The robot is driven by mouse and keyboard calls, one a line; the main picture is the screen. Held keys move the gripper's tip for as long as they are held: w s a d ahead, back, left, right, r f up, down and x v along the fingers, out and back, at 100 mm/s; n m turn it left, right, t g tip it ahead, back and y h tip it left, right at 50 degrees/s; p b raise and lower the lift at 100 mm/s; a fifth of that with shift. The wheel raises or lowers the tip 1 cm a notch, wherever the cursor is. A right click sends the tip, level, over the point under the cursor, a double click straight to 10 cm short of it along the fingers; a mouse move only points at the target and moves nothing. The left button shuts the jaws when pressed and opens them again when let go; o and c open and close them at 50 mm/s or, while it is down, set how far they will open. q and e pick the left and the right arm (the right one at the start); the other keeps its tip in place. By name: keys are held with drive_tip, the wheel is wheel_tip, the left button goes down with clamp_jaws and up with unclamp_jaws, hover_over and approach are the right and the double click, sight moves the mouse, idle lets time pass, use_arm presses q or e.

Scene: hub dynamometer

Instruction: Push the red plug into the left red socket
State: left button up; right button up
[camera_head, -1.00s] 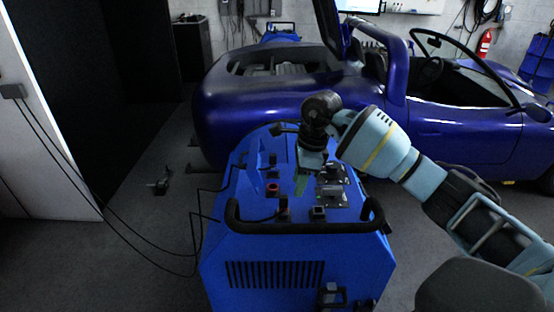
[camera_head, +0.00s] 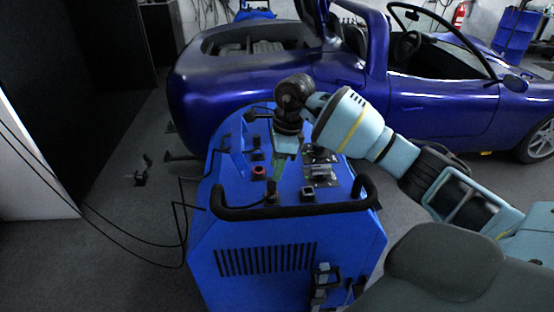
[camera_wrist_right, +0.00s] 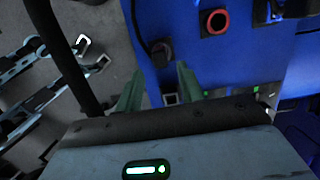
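My right gripper (camera_head: 274,182) reaches down over the top panel of the blue console from the right. In the right wrist view its two green fingers (camera_wrist_right: 160,92) stand apart with no object visibly clamped between them. Just beyond the fingertips is a dark round plug-like piece (camera_wrist_right: 161,53) with a black cable; its colour is too dark to tell. A red ring-shaped part (camera_head: 259,171) sits on the panel; a red ring also shows in the wrist view (camera_wrist_right: 215,21). I cannot clearly identify the left red socket. My left gripper is out of view.
The blue console (camera_head: 225,230) has a black handlebar (camera_head: 290,211) along its near edge. Black cables (camera_head: 110,238) hang to its left. A blue car (camera_head: 240,85) stands close behind. Open floor (camera_head: 105,265) lies to the left.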

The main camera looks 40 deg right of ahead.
wheel_tip(320, 180, down, 2)
drive_tip(key=shift+w+a+f+b, duration=0.15)
drive_tip(key=shift+b, duration=0.3)
drive_tip(key=shift+w+a+f+b, duration=0.15)
drive_tip(key=shift+f+b, duration=0.2)
drive_tip(key=shift+f, duration=0.45)
drive_tip(key=shift+w+a+f+b, duration=0.15)
drive_tip(key=shift+f+b, duration=0.15)
drive_tip(key=shift+f, duration=0.5)
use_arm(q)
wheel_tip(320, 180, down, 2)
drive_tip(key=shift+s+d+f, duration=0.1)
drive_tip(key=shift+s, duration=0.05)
use_arm(e)
drive_tip(key=shift+s, duration=0.1)
drive_tip(key=shift+c, duration=0.2)
clamp_jaws()
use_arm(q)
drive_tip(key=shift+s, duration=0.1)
use_arm(e)
drive_tip(key=shift+r, duration=0.15)
